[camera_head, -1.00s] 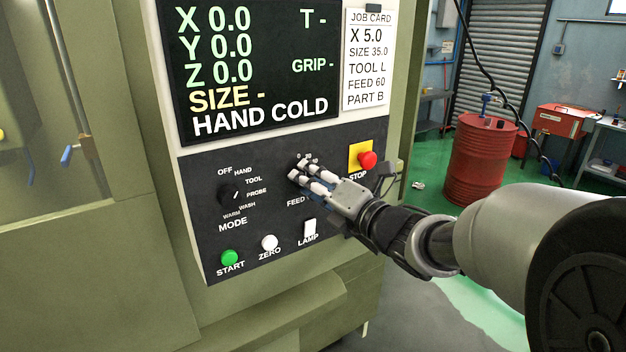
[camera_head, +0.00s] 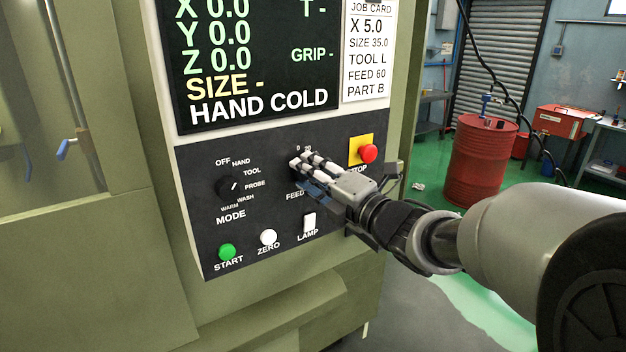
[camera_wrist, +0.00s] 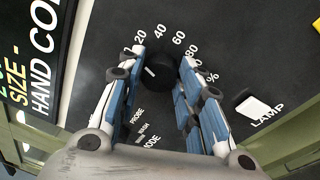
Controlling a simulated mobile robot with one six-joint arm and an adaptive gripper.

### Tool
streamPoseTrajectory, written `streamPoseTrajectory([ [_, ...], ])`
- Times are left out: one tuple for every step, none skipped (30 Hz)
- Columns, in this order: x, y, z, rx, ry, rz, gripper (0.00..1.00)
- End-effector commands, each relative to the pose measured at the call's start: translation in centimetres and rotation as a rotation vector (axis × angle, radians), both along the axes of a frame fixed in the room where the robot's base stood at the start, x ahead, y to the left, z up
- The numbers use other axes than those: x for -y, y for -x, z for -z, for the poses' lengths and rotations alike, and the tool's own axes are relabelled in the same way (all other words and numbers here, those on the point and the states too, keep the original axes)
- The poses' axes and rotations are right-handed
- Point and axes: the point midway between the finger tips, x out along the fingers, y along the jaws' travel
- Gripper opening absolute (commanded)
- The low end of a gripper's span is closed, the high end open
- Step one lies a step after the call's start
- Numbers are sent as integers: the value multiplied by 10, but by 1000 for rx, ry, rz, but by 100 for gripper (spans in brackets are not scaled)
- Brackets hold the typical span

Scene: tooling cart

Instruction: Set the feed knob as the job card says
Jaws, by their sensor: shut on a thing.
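The black round feed knob (camera_wrist: 160,82) sits on the dark panel between my gripper's fingers in the wrist view. Its white mark points left and slightly up, toward the low end of the scale, near 0 and 20. The scale runs 0, 20, 40, 60, 80 (camera_wrist: 190,50) clockwise around it; 60 is at upper right. My gripper (camera_head: 304,165) is shut on the knob; in the head view its fingers hide the knob and much of the scale. The job card (camera_head: 369,58) reads X 5.0, SIZE 35.0, TOOL L, FEED 60, PART B.
The red STOP button (camera_head: 369,153) is close above and right of my gripper. The white LAMP switch (camera_head: 309,222) is just below it. The MODE knob (camera_head: 229,187), ZERO button (camera_head: 268,237) and green START button (camera_head: 228,252) are to the left. The screen (camera_head: 255,70) reads HAND COLD.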

Motion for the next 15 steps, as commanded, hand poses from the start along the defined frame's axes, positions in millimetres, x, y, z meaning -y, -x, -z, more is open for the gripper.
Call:
streamPoseTrajectory([
  [0, 0, 3, -23, -37, 0, 9],
  [0, 0, 3, -39, -61, 0, 9],
  [0, 0, 3, -61, -93, -1, 9],
  [0, 0, 3, -77, -117, 0, 9],
  [-1, 0, 4, -93, -140, -1, 9],
  [-1, 0, 4, -115, -171, -1, 9],
  [-1, 0, 4, -131, -195, -1, 9],
  [-1, 0, 4, -148, -218, -2, 9],
  [-1, 0, 4, -168, -250, -1, 9],
  [-1, 0, 4, -184, -274, -1, 9],
  [-1, 0, 4, -201, -298, -1, 9],
  [-1, 1, 4, -221, -329, 0, 9],
  [-1, 1, 4, -239, -353, -1, 9],
  [-1, 1, 4, -254, -376, -1, 9],
  [-1, 1, 4, -276, -407, -1, 9],
])
